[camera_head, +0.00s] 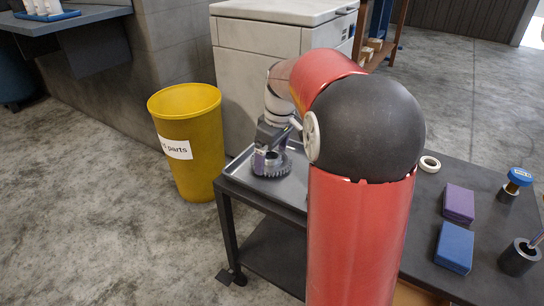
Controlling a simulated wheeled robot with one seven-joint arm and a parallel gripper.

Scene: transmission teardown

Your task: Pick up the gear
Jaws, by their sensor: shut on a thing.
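The gear (271,170) is a dark grey toothed disc at the left end of the dark table, over a grey metal tray (236,169). My gripper (268,158) points down from above, with its purple-tinted fingers shut on the gear. I cannot tell whether the gear still touches the tray. My arm hides the right part of the tray and the middle of the table.
A yellow bin (188,140) with a "parts" label stands on the floor left of the table. A white cabinet (258,45) stands behind. On the table's right are a tape roll (429,164), purple (459,203) and blue (454,248) blocks, and a dark cup (519,258).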

